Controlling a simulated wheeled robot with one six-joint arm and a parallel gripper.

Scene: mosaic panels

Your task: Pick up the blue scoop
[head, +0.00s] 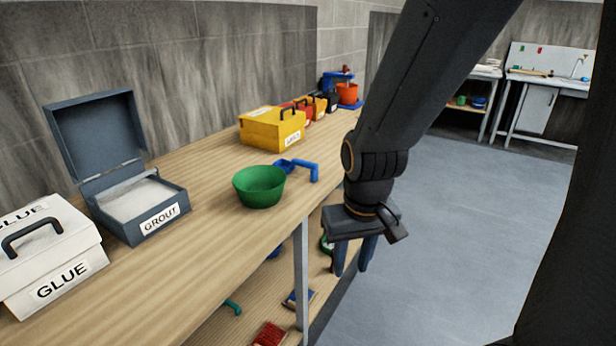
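The blue scoop (312,170) lies on the wooden bench top, just behind and to the right of a green bowl (259,187). Its handle bends down at the bench's right edge, and its cup is partly hidden behind the bowl's rim. My gripper (352,265) hangs off the bench's right side in front of the scoop, pointing down, apart from it. Its two blue-grey fingers show a gap between them with nothing in it.
An open grey GROUT box (163,221) and a closed white GLUE box (62,289) stand at the left. A yellow box (268,130) stands behind the scoop. A lower shelf (255,297) holds several tools. Grey floor (440,240) is clear at the right.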

